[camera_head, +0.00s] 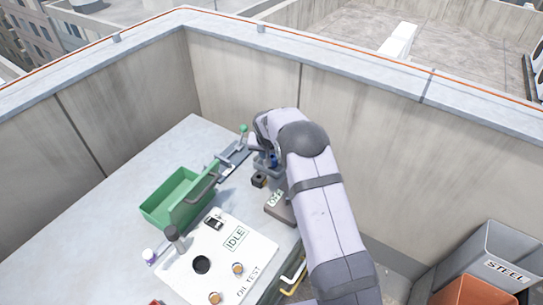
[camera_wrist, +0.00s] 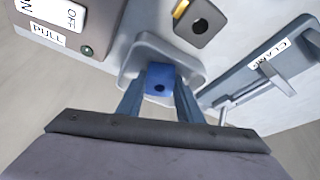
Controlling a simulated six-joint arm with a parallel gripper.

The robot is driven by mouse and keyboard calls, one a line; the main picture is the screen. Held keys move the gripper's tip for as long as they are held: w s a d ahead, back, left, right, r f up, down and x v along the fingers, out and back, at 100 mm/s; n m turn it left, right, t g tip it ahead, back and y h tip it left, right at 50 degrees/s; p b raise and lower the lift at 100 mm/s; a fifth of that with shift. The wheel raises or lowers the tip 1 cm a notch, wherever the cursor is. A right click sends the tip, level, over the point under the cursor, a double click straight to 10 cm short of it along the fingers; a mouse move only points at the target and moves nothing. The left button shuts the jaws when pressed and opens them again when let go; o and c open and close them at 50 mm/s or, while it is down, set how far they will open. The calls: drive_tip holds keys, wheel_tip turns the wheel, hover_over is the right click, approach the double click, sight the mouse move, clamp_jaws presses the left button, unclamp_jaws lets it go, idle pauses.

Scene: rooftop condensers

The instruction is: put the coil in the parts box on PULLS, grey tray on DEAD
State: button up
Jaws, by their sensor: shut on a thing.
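A second, dark block (camera_wrist: 197,22) with a hole and a yellow mark lies beside the tray. A green open box (camera_head: 163,213) stands left on the bench. No DEAD label is readable.
A clamp fixture (camera_wrist: 262,78) lies right of the tray in the wrist view. A switch box (camera_wrist: 62,32) marked OFF stands left. A white oil test panel (camera_head: 222,262) reading IDLE holds several small parts. Concrete walls (camera_head: 130,100) border the bench behind.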

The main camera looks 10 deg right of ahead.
drive_tip(key=shift+f, duration=0.1)
drive_tip(key=shift+f+b, duration=0.15)
drive_tip(key=shift+b, duration=0.15)
drive_tip(key=o, duration=1.3)
drive_tip(key=shift+s+a+r, duration=0.1)
drive_tip(key=shift+r, duration=0.5)
drive_tip(key=b+v, duration=0.2)
drive_tip(key=v, duration=0.9)
drive_tip(key=shift+s+b, duration=0.2)
drive_tip(key=shift+b, duration=0.2)
